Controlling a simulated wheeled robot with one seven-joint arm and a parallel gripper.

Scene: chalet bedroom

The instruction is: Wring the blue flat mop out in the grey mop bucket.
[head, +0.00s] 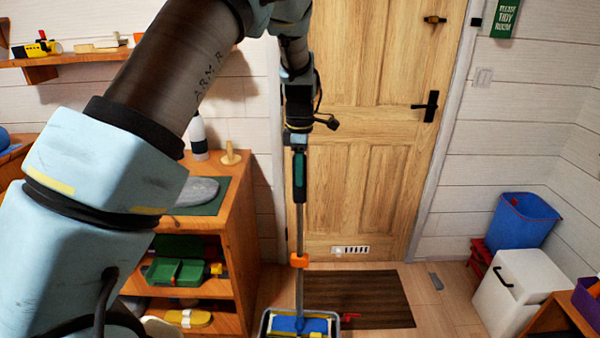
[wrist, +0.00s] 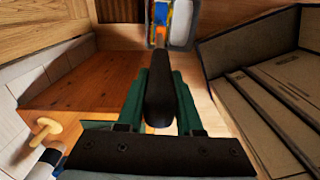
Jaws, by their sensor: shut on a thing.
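The blue flat mop stands nearly upright in the head view, with a black grip, a grey pole (head: 299,228) and an orange collar. Its blue flat head (head: 288,324) shows at the bottom edge, within the rim of the grey mop bucket (head: 264,324). The frame cuts off the lower bucket, so how deep the head sits is hidden. My gripper (head: 299,165) is shut on the black grip, above the bucket. In the wrist view its green fingers (wrist: 158,100) close around the black grip (wrist: 160,95), and the bucket (wrist: 181,23) shows beyond, at the top.
A wooden shelf unit (head: 245,215) stands left of the pole, close by. A dark mat (head: 380,298) lies before the wooden door (head: 345,95). At right are a white bin (head: 520,290) and a blue bin (head: 522,222). Floor between mat and bins is mostly clear.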

